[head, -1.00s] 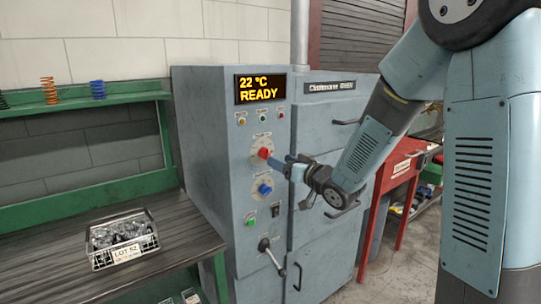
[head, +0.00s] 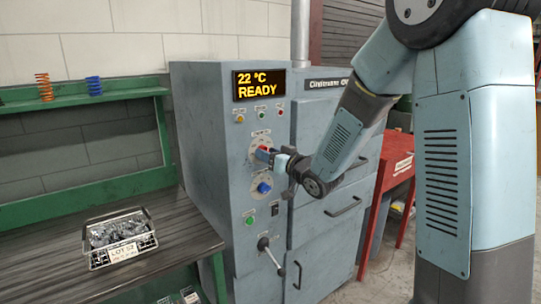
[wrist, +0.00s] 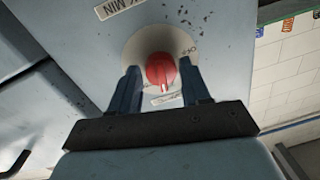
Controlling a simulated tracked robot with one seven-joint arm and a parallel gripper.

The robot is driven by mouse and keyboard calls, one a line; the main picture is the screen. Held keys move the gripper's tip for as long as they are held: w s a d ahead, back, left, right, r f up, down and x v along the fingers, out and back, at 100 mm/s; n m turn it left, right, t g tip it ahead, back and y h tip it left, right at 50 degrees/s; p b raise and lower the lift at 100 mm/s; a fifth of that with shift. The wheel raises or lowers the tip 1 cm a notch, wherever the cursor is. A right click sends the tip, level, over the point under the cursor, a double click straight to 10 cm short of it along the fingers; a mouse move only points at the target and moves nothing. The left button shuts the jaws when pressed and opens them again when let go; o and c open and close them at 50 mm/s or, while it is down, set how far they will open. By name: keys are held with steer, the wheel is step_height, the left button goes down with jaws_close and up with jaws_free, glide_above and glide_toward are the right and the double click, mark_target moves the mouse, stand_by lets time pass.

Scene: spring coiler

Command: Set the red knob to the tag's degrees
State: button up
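The red knob (head: 263,149) sits on a pale round dial on the front of the grey oven cabinet (head: 210,180). In the wrist view the red knob (wrist: 161,70) has a white pointer mark on its lower edge. My gripper (head: 270,153) is at the knob, and in the wrist view its two fingers (wrist: 161,72) stand on either side of it with small gaps. The tag (head: 124,252) on the wire basket (head: 95,261) reads LOT 52, with a second line too small to read. The display (head: 259,85) reads 22 °C READY.
A blue knob (head: 264,187) is just below the red one, with a green button (head: 250,221), a black switch and a lever (head: 270,256) lower down. The basket stands on a dark workbench (head: 50,271) to the left.

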steer(key=c, duration=0.7)
steer(key=shift+d+n, duration=0.1)
steer(key=shift+n, duration=1)
steer(key=o, duration=1.1)
steer(key=shift+c, duration=0.2)
